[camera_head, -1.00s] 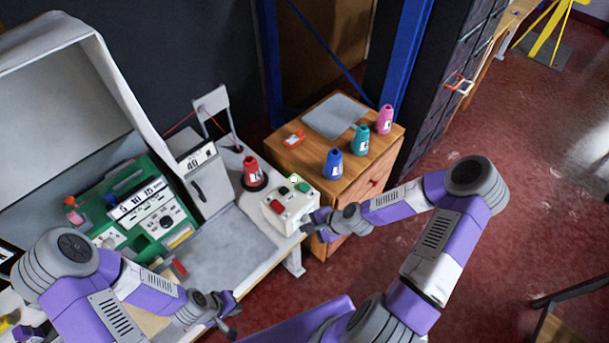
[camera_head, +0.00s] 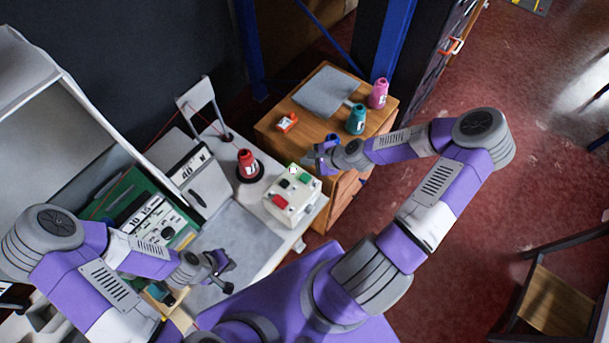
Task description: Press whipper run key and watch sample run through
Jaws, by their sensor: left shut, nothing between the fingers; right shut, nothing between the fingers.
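The cream control box (camera_head: 294,207) stands on the bench's right end, with green, black and red keys on its top; the green key (camera_head: 304,178) is at its far right corner. My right gripper (camera_head: 312,158) is shut and empty, just beyond and above the box's far right corner. Whether it touches anything there cannot be told. The white machine (camera_head: 203,187) marked 40 stands left of the box. A red thread cone (camera_head: 247,165) sits on a dark round base between them. My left gripper (camera_head: 222,275) is shut and empty over the grey bench top.
A wooden cabinet (camera_head: 277,139) behind the box holds a grey sheet (camera_head: 327,92), an orange item (camera_head: 287,122), a teal cone (camera_head: 356,120) and a pink cone (camera_head: 378,93). A blue cone is mostly hidden by my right gripper. A green panel (camera_head: 112,193) is at left.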

